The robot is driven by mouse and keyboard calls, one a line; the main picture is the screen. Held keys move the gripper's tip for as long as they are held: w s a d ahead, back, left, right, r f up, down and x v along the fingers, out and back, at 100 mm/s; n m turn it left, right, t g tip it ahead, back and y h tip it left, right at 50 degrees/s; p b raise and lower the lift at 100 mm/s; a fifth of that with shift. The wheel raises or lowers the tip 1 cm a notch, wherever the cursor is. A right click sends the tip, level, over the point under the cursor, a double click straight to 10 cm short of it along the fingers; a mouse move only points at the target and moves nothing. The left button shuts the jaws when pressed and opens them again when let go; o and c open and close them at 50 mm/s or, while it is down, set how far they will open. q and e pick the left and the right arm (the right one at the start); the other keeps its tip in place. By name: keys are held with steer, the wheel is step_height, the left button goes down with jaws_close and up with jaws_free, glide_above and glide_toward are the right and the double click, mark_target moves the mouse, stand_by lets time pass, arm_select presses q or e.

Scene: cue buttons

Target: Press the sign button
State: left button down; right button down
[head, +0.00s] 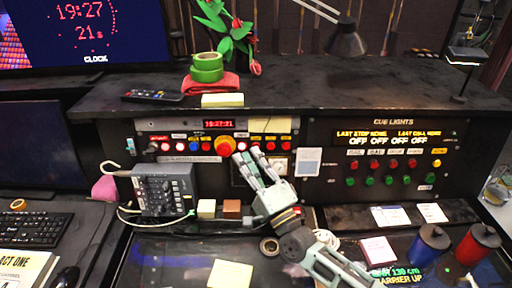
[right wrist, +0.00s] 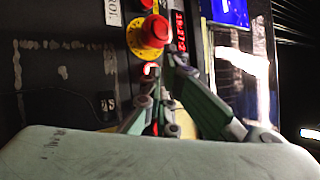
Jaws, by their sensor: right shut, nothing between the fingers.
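The left button panel (head: 170,137) carries a row of small red, white and blue buttons under a red clock display. No label I can read marks the sign button, so I cannot tell which one it is. A large red mushroom button (head: 225,146) on a yellow base stands out; it also shows in the right wrist view (right wrist: 154,30). Contact cannot be told. My left gripper is not in view.
The cue lights panel (head: 385,145) is at right, with red and green buttons. Blue (head: 428,243) and red (head: 477,243) cylinders stand at front right.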

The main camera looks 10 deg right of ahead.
steer(key=s+a+p, duration=0.1)
steer(key=s+p, duration=0.2)
steer(key=s, duration=0.3)
steer(key=shift+r, duration=0.4)
